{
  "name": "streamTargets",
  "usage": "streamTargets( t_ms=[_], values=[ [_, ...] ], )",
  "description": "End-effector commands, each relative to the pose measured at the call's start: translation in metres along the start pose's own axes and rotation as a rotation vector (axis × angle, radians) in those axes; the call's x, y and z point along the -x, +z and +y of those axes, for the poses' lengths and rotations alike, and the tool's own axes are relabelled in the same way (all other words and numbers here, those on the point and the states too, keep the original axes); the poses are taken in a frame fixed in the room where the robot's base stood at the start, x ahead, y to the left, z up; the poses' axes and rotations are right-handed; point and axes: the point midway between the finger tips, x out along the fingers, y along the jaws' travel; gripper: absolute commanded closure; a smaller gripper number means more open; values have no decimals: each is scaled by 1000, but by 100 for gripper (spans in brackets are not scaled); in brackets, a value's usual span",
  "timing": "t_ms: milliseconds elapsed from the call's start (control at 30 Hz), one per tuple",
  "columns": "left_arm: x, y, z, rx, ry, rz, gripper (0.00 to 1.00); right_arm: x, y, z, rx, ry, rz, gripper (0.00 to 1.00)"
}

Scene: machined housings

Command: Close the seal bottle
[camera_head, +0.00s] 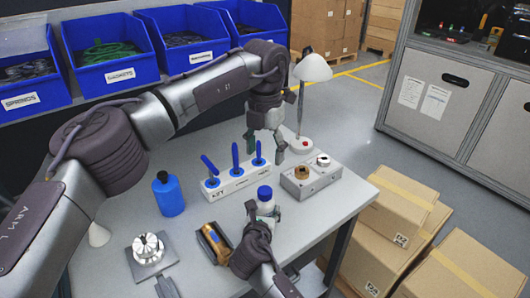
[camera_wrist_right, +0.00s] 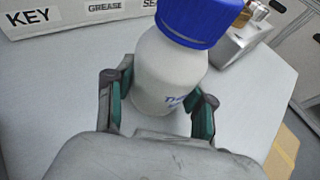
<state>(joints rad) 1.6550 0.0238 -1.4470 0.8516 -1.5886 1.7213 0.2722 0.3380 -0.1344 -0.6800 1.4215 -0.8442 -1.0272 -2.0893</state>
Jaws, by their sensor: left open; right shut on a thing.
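The white seal bottle (camera_head: 265,208) stands upright near the right side of the grey table, with a blue cap (camera_head: 265,193) on top. In the right wrist view, the bottle (camera_wrist_right: 165,75) is between my fingers and the blue cap (camera_wrist_right: 200,20) sits on its neck. I cannot tell how tightly the cap is turned. My right gripper (camera_wrist_right: 158,105) is shut on the bottle's body. My left gripper (camera_head: 265,148) is open and empty, pointing down, above and behind the bottle, apart from the cap.
A white labelled rack (camera_head: 228,187) with blue-handled tools and a grey block (camera_head: 311,181) with two fittings stand behind the bottle. A blue bottle (camera_head: 168,196), a round metal part (camera_head: 148,250) and a lamp (camera_head: 312,68) are also on the table.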

Motion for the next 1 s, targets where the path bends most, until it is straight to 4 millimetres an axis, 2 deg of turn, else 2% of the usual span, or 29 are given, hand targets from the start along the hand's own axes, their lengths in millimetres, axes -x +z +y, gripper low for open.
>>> streamTargets(
  t_ms=[33, 167, 200, 567, 667, 1000],
  values=[
    [0, 0, 0, 0, 0, 0, 32, 0, 0, 0, 0, 0, 0, 41],
    [0, 0, 0, 0, 0, 0, 32, 0, 0, 0, 0, 0, 0, 20],
    [0, 0, 0, 0, 0, 0, 32, 0, 0, 0, 0, 0, 0, 17],
    [0, 0, 0, 0, 1, 0, 32, 4, 0, 0, -1, 1, 0, 17],
    [0, 0, 0, 1, 1, 0, 32, 16, 0, 0, -2, 1, -1, 17],
    [0, 0, 0, 0, 1, 0, 32, 87, -1, 0, -2, 2, 1, 17]
  ],
)
